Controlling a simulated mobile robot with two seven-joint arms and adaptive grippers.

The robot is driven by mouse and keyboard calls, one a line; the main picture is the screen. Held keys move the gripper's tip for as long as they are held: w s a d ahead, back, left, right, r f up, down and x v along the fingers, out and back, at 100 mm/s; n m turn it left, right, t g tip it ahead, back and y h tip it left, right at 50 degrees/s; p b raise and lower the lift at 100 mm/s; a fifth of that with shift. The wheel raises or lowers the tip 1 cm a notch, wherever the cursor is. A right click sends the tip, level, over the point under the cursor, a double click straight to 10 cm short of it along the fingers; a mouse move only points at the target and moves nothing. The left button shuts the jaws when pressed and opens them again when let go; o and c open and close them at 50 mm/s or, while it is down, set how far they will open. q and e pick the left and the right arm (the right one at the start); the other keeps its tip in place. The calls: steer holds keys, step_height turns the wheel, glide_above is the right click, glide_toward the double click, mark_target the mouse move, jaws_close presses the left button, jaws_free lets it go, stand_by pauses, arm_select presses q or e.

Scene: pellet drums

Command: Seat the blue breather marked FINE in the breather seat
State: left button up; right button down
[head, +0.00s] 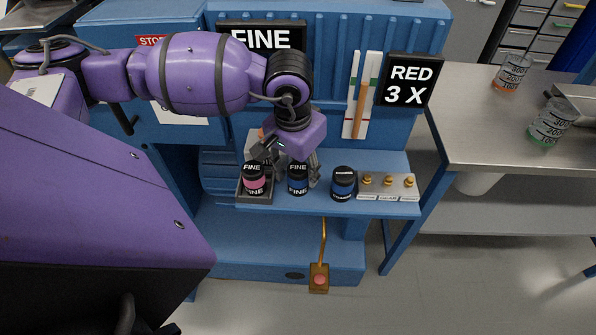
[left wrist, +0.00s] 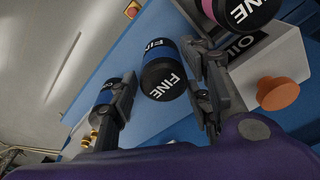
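A blue breather marked FINE (head: 298,180) stands upright on the blue shelf; it also shows in the left wrist view (left wrist: 163,76). My left gripper (head: 290,163) is open just above it, with a finger on either side of the breather in the left wrist view (left wrist: 160,66). The right-hand finger there looks close to it; a gap shows on the other side. A pink-banded breather marked FINE (head: 254,178) stands in a dark-rimmed grey holder (head: 241,199) to the left. I cannot tell whether this holder is the breather seat. My right gripper is out of view.
Another blue-banded breather (head: 343,184) stands close on the right, its marking unclear. Beside it is a grey block with brass knobs (head: 388,187). A FINE sign (head: 262,38) and a RED 3 X sign (head: 408,80) hang behind. An orange knob (left wrist: 278,93) is near the gripper.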

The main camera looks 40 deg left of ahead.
arm_select(q)
steer(key=c, duration=0.9)
